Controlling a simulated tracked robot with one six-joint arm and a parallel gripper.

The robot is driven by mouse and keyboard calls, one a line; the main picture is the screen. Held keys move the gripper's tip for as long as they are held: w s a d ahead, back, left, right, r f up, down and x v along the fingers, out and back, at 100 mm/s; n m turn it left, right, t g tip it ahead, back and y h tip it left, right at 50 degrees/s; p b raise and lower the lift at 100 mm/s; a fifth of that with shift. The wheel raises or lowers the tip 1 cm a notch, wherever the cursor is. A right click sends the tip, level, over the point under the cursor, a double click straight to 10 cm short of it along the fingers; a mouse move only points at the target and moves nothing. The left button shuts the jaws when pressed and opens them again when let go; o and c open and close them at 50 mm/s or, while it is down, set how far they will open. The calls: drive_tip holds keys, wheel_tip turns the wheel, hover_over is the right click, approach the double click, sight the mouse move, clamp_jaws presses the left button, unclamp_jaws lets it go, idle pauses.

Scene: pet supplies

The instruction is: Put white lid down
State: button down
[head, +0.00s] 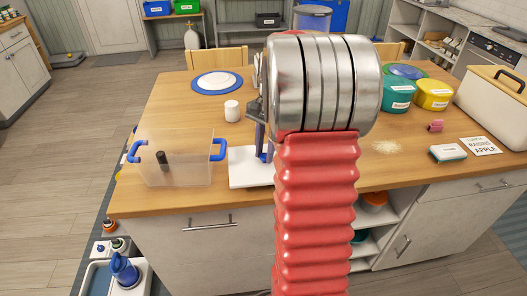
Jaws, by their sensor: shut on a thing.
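The white lid (243,168) is a flat rectangular slab near the front edge of the wooden table, just right of a clear bin. It lies level, at or just above the tabletop; whether it touches is unclear. My gripper (264,155) reaches down to it with blue fingers and is shut on it. My red and metal arm hides the lid's right part and much of the gripper.
The clear bin (180,172) with blue handles holds a dark item. A white cup (232,111) and a blue-rimmed plate (217,83) stand behind. Teal (396,96) and yellow (433,95) tubs, a sponge (447,152) and a cream box (497,105) occupy the right.

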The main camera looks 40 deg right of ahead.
drive_tip(key=shift+w+d, duration=0.55)
drive_tip(key=shift+w, duration=0.25)
drive_tip(key=shift+w+d, duration=0.5)
drive_tip(key=shift+w, duration=0.25)
drive_tip(key=shift+f, duration=1.75)
drive_tip(key=c, duration=1.5)
unclamp_jaws()
drive_tip(key=shift+f, duration=0.1)
